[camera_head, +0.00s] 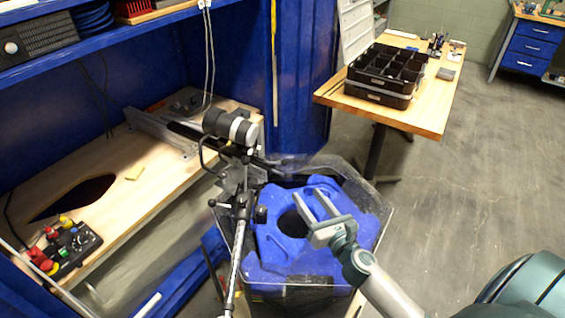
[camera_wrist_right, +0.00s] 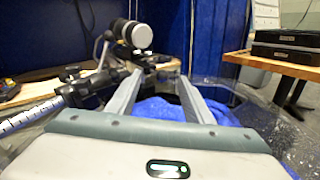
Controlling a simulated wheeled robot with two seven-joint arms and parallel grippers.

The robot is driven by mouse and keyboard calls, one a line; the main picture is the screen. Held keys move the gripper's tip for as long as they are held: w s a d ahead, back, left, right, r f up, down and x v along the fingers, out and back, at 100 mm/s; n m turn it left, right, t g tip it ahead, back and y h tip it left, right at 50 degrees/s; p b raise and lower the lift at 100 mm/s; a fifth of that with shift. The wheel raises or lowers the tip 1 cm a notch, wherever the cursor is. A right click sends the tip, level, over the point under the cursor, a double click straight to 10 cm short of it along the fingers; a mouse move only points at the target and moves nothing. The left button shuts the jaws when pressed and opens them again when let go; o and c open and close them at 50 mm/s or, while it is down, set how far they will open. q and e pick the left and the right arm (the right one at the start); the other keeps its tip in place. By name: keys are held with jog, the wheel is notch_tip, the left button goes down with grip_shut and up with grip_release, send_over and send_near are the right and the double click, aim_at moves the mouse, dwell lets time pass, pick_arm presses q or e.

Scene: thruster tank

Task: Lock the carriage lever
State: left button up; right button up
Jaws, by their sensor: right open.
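The carriage (camera_head: 240,178) is a dark metal assembly on an upright scaled rod, carrying a black cylindrical thruster (camera_head: 230,127) with a pale band. A small black knob on an arm (camera_head: 212,203) sticks out at its left; I cannot tell for certain which part is the lever. My right gripper (camera_head: 308,193) is open and empty, to the right of the carriage and above the blue tank insert. In the right wrist view the fingers (camera_wrist_right: 160,76) point toward the carriage (camera_wrist_right: 85,82), which lies ahead and left. My left gripper is not in view.
The clear-walled tank (camera_head: 375,190) holds a blue insert (camera_head: 270,245) with a round dark opening. A wooden bench (camera_head: 120,205) with a control box (camera_head: 70,250) is at left. A table (camera_head: 440,105) with black crates (camera_head: 385,75) is behind. Floor at right is free.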

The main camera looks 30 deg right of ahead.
jog(key=w, duration=0.2)
jog(key=p, duration=0.2)
send_near(284, 164)
jog(key=w, duration=1.1)
jog(key=shift+d+p, duration=0.1)
jog(key=shift+p, duration=0.3)
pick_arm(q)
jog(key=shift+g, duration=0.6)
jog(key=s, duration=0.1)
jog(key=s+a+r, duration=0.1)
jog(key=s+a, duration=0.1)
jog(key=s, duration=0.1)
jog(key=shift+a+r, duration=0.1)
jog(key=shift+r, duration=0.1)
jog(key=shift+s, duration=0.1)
pick_arm(e)
jog(key=shift+s, duration=0.1)
jog(key=shift+c, duration=0.6)
